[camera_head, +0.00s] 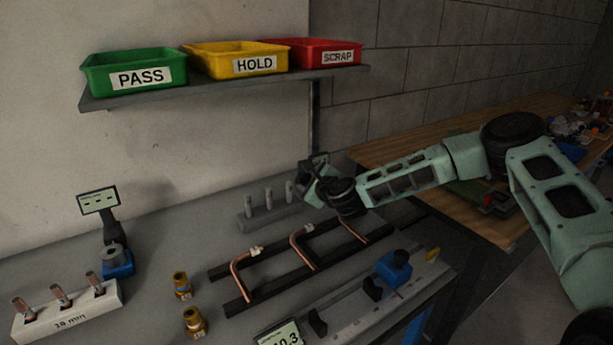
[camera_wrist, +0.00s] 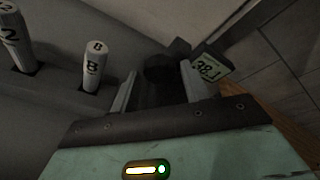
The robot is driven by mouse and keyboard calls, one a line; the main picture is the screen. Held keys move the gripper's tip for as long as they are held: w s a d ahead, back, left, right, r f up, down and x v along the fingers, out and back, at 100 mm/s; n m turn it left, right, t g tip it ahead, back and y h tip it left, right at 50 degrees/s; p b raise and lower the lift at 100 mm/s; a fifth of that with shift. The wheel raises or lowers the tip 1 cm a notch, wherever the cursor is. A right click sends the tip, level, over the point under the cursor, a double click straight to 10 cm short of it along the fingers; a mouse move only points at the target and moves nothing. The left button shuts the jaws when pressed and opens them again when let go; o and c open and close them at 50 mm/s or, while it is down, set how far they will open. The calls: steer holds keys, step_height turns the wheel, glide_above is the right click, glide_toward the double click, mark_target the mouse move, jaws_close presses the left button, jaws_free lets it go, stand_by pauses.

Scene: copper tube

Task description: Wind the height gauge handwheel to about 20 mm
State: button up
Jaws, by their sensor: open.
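The height gauge (camera_head: 315,160) stands at the back of the grey bench, mostly hidden behind my gripper (camera_head: 318,186) in the head view. In the wrist view its small tilted display (camera_wrist: 207,67) seems to read 38.1. A dark rounded part, likely the handwheel (camera_wrist: 160,68), shows dimly between and just beyond the fingertips of my gripper (camera_wrist: 157,88). My gripper is open, with one light finger on each side of that dark part. Shadow hides whether the fingers touch it.
A grey block (camera_head: 262,217) with upright pins stands left of my gripper; a numbered pin (camera_wrist: 94,66) shows close by in the wrist view. A dark rack (camera_head: 265,281) with bent copper tubes lies in front. A shelf (camera_head: 220,88) with green, yellow and red bins hangs above.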

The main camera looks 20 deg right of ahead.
steer(key=shift+x, duration=0.8)
steer(key=shift+c, duration=0.4)
steer(key=c, duration=0.6)
steer(key=shift+f, duration=0.1)
steer(key=shift+a+f+n+h+b, duration=0.15)
steer(key=shift+n+h+b, duration=0.25)
steer(key=shift+n+b, duration=0.6)
steer(key=n+b, duration=0.1)
steer(key=n+t+b, duration=0.1)
steer(key=b, duration=0.1)
steer(key=shift+a+f+n+h, duration=0.1)
steer(key=shift+f+n+h, duration=0.05)
steer(key=shift+n+h, duration=0.15)
steer(key=n+t+b, duration=0.1)
steer(key=n+b, duration=0.1)
steer(key=shift+s+f+h+b, duration=0.1)
steer(key=shift+h+b, duration=0.2)
steer(key=shift+b, duration=0.1)
steer(key=n+b, duration=0.2)
steer(key=b, duration=0.1)
steer(key=shift+n+t, duration=0.3)
steer(key=shift+t, duration=0.1)
